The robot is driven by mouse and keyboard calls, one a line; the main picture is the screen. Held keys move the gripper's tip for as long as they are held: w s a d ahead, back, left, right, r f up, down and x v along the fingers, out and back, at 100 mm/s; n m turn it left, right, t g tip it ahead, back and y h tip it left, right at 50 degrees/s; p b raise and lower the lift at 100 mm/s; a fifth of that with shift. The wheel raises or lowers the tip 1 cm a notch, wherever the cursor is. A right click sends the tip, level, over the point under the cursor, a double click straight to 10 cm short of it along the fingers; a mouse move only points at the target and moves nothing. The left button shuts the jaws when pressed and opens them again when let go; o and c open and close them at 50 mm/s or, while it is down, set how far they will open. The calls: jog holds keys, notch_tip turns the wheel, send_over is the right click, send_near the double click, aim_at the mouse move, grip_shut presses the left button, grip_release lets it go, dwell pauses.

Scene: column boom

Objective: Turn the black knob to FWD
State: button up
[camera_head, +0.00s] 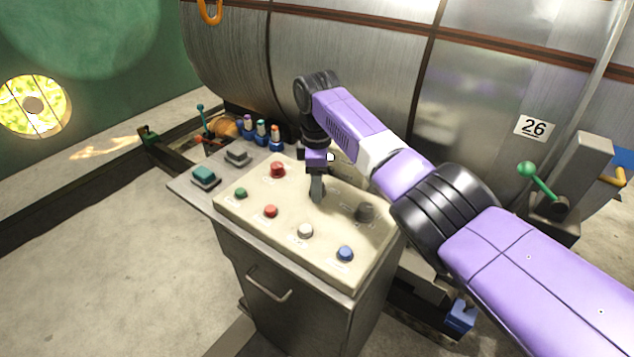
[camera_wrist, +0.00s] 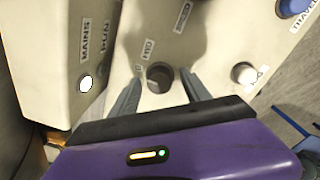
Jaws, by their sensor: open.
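The black knob (camera_wrist: 160,77) is a dark round knob on the cream console top. In the wrist view it sits between the two fingers of my gripper (camera_wrist: 160,94), with visible gaps on both sides. A small label, hard to read but perhaps ending in "D", is just above it. In the head view my gripper (camera_head: 317,192) points down over the middle of the console panel (camera_head: 255,223) and hides this knob. My gripper is open and holds nothing. Which way the knob points cannot be told.
A dark round control (camera_head: 365,211) is to the right. Red mushroom button (camera_head: 278,169), green button (camera_head: 240,193), red button (camera_head: 270,211), white button (camera_head: 305,231) and blue button (camera_head: 345,254) surround my gripper.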

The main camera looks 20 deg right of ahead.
jog(key=shift+f, duration=0.1)
jog(key=shift+c, duration=0.2)
grip_shut()
jog(key=shift+m, duration=0.3)
jog(key=m+p, duration=0.1)
jog(key=m, duration=0.2)
jog(key=shift+m, duration=0.3)
jog(key=shift+m+p, duration=0.3)
jog(key=shift+m, duration=2)
jog(key=shift+w, duration=0.1)
jog(key=shift+o, duration=0.2)
grip_release()
